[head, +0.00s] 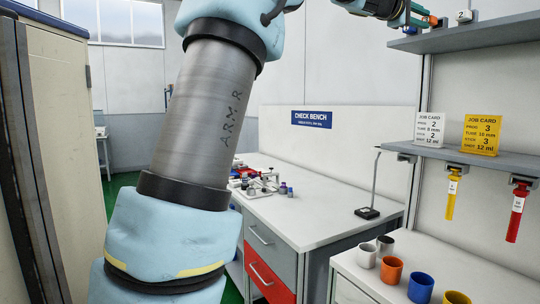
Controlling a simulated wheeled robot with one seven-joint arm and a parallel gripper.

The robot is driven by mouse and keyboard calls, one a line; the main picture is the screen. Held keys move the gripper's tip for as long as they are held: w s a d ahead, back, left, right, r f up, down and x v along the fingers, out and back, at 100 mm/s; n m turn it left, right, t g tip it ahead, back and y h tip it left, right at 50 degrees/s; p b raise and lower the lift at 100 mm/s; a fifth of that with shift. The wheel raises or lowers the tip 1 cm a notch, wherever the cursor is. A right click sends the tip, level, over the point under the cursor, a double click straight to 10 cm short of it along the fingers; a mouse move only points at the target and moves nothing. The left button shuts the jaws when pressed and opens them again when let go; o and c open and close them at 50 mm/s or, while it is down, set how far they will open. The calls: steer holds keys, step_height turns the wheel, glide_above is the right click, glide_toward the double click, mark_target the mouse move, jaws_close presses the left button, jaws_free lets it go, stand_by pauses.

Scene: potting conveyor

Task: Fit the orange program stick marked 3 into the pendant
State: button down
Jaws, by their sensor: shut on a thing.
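My gripper (418,18) is at the top of the head view, beside the left end of the upper shelf. It is shut on a small orange piece (431,20), which looks like the orange program stick. The piece is too small for any 3 on it to be read. A small blue piece (410,30) shows just below the gripper at the shelf's end; I cannot tell if it stands on the shelf. I cannot make out the pendant.
The upper shelf (480,36) bears a white tag marked 2 (463,15). Below, job cards 2 (430,128) and 3 (482,135) stand above hanging yellow (452,195) and red (516,215) tools. Several cups (420,287) line the lower counter. The check bench (320,215) stands behind.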

mark_target(426, 19)
steer(key=shift+s+a, duration=0.15)
steer(key=shift+a, duration=0.2)
stand_by(0.3)
steer(key=shift+b+v, duration=1)
steer(key=shift+v, duration=0.3)
steer(key=shift+d, duration=0.15)
steer(key=p+x, duration=0.2)
steer(key=x, duration=0.1)
steer(key=shift+r, duration=0.15)
steer(key=shift+w+d+p, duration=0.3)
steer(key=shift+d+p, duration=0.15)
steer(key=shift+d, duration=0.1)
steer(key=shift+a, duration=0.1)
